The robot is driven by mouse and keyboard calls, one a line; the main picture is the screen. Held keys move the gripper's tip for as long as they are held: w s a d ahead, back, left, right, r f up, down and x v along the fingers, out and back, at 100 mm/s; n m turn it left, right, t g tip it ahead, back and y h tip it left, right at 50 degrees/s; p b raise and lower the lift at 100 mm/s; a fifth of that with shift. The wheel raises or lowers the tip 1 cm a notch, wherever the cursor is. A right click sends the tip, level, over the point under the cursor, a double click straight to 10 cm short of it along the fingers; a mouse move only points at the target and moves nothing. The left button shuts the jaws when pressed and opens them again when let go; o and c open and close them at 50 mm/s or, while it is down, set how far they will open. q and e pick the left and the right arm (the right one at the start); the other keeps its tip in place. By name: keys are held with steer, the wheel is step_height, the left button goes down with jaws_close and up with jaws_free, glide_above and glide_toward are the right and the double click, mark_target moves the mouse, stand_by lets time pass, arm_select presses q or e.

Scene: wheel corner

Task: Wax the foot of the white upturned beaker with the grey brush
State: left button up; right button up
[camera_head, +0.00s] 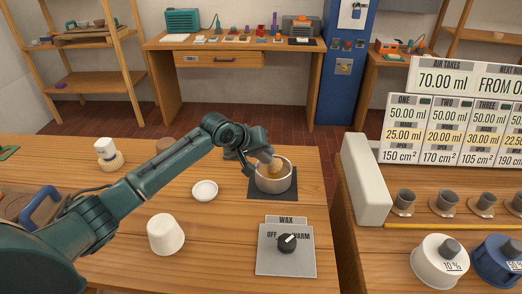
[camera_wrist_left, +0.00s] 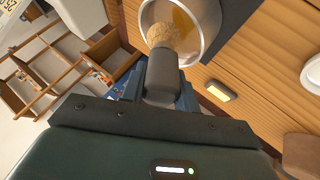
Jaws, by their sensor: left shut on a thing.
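The white upturned beaker (camera_head: 165,234) stands wide end down on the bench, in front of my left arm in the head view. My left gripper (camera_head: 256,155) is at the metal wax pot (camera_head: 288,186). It is shut on the grey brush, whose handle (camera_wrist_left: 161,75) shows in the left wrist view. The brush's tan bristles (camera_wrist_left: 163,37) point into the pot (camera_wrist_left: 207,55), over or in amber wax (camera_wrist_left: 184,24); I cannot tell how deep they are. My right gripper is not in view.
The pot stands on a dark pad (camera_head: 258,194). A wax dial (camera_head: 287,243) with its pointer towards WARM is in front. A small white dish (camera_head: 205,190) lies left of the pot. A display board (camera_head: 435,118) is at right.

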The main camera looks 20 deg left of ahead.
arm_select(q)
steer(key=shift+f, duration=0.7)
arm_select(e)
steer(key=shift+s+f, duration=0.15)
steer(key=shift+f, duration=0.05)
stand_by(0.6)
arm_select(q)
steer(key=shift+r+p, duration=0.6)
steer(key=shift+r, duration=0.05)
steer(key=shift+r+p, duration=0.4)
steer(key=shift+p, duration=0.05)
steer(key=shift+r+p, duration=0.35)
steer(key=shift+p, duration=0.05)
steer(key=shift+r+p, duration=0.7)
steer(key=shift+p, duration=0.1)
steer(key=shift+r+p, duration=0.65)
steer(key=shift+p, duration=0.1)
steer(key=shift+r, duration=0.25)
steer(key=shift+r+p, duration=0.3)
steer(key=shift+r, duration=0.3)
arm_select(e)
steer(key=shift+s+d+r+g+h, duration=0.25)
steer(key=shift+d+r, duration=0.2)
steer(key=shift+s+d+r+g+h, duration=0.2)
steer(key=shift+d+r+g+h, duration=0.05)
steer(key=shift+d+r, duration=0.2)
